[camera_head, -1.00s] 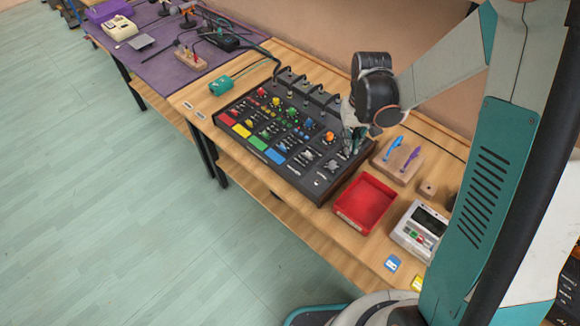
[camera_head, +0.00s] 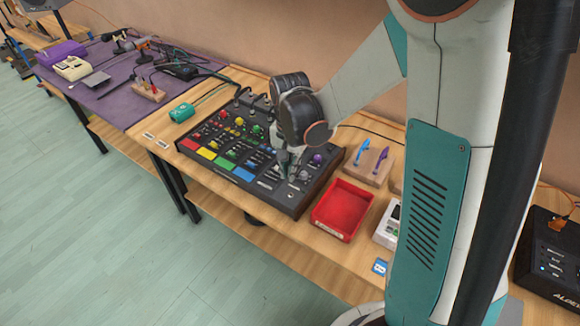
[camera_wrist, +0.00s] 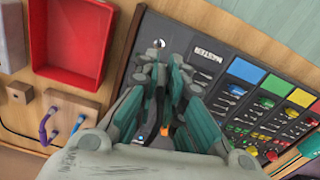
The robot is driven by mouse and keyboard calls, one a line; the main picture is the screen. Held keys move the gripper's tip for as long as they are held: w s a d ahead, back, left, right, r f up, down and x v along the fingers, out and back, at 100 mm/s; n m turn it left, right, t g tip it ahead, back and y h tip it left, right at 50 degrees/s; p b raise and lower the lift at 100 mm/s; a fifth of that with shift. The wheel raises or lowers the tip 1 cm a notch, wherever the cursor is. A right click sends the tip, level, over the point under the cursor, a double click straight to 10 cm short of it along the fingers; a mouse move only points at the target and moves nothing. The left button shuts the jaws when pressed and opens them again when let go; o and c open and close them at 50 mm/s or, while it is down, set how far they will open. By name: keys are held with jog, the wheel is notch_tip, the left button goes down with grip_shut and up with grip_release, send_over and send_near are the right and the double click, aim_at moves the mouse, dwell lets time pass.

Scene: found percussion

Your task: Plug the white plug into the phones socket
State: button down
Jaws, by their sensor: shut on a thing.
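The dark mixer panel (camera_head: 222,176) carries coloured pads, knobs and small printed labels. My gripper (camera_head: 289,178) is over its front right part, pointing down. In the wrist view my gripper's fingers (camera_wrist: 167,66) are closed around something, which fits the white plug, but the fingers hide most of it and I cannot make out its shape. A round socket (camera_wrist: 160,43) shows just beyond the fingertips, near the panel's front edge. A white label (camera_wrist: 209,53) lies beside the fingers. I cannot read which one marks phones, nor tell whether the plug touches the panel.
A red tray (camera_head: 341,209) stands right of the panel. Behind it a wooden block (camera_head: 367,176) holds a blue and a purple plug. A white device (camera_head: 386,231) is partly hidden by my arm. A green box (camera_head: 182,113) lies left of the panel.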

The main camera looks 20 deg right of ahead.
jog(key=shift+s+r+m, duration=0.2)
jog(key=shift+r+m, duration=0.15)
jog(key=shift+m, duration=0.35)
jog(key=shift+f, duration=0.15)
jog(key=shift+f+b, duration=2.45)
jog(key=shift+f, duration=0.35)
jog(key=shift+f+b, duration=1.65)
jog(key=shift+f, duration=0.1)
jog(key=c, duration=1.6)
grip_release()
notch_tip(320, 180, up, 12)
jog(key=shift+r, duration=0.1)
